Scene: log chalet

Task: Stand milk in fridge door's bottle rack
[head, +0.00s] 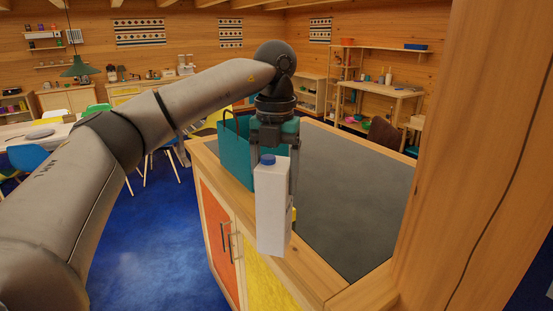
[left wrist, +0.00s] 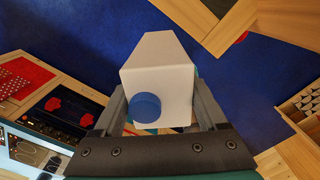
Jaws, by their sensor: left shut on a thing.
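The milk (head: 273,208) is a white carton with a blue cap, held upright in the head view. My left gripper (head: 276,148) points down from above and is shut on its upper part. The carton is in front of the counter's near edge in the picture. In the left wrist view the milk (left wrist: 158,75) sits between the two fingers of my left gripper (left wrist: 160,115), with the blue cap nearest the camera. I cannot make out the fridge or its door's bottle rack in either view. My right gripper is not in view.
A teal bag (head: 236,158) stands on the counter behind the gripper. The dark countertop (head: 355,190) is otherwise clear. A thick wooden post (head: 465,150) blocks the right side. Open blue floor (head: 150,245) lies left of the counter, with chairs and a table (head: 40,138) beyond.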

